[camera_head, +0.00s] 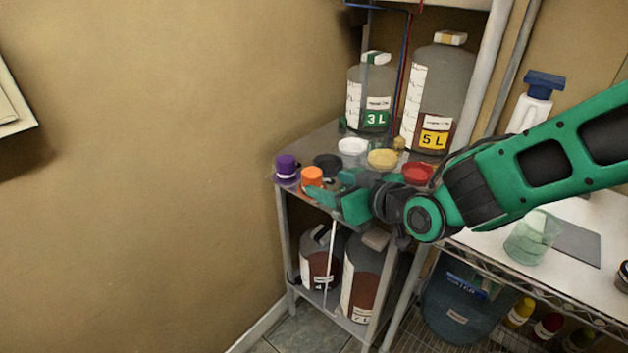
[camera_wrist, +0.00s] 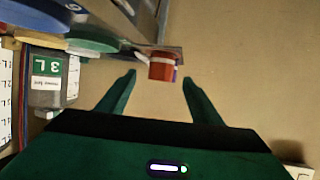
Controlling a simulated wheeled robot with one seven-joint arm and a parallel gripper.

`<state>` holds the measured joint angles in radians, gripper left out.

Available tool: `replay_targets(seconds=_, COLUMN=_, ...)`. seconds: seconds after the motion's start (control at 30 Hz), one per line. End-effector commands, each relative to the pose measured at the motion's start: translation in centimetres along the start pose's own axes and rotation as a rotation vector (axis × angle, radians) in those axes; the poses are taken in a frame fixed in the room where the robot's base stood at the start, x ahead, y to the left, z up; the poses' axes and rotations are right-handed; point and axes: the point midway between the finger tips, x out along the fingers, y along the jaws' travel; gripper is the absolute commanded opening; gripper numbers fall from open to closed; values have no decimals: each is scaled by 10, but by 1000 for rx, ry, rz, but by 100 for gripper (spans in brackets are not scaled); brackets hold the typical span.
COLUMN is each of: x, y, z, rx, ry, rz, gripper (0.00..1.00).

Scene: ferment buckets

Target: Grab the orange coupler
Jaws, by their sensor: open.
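The orange coupler (camera_head: 312,176) stands near the front left corner of the upper rack shelf, in front and to the right of the purple coupler (camera_head: 286,167). My gripper (camera_head: 328,189) is just right of it in the head view, pointing left toward it. In the wrist view, my gripper (camera_wrist: 158,79) is open and empty, with its two green fingers spread. The orange coupler (camera_wrist: 162,65) shows beyond and between the fingertips there, with a strip of purple behind it. A gap seems to remain between fingers and coupler; contact is not visible.
Black, white, yellow and red lids (camera_head: 352,146) lie on the same shelf, close to my gripper. The 3 L jug (camera_head: 368,95) and 5 L jug (camera_head: 436,95) stand behind. More jugs sit on the lower shelf.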

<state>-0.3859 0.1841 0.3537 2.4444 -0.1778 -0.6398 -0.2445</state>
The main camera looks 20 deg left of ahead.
Motion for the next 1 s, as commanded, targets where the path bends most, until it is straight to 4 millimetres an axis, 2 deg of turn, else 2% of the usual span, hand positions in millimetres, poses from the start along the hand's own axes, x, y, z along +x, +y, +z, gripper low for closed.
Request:
replay_targets(seconds=0.27, x=16, y=1, z=1, rx=1, ry=-1, rz=2, gripper=60)
replay_targets(seconds=0.6, x=56, y=0, z=0, rx=2, ry=-1, rz=2, gripper=60)
replay_targets(seconds=0.9, x=60, y=0, z=-1, rx=1, ry=0, rz=3, gripper=60)
replay_targets(seconds=0.93, x=60, y=0, z=-1, rx=1, ry=0, rz=3, gripper=57)
replay_targets(seconds=1.0, x=60, y=0, z=-1, rx=1, ry=0, rz=3, gripper=40)
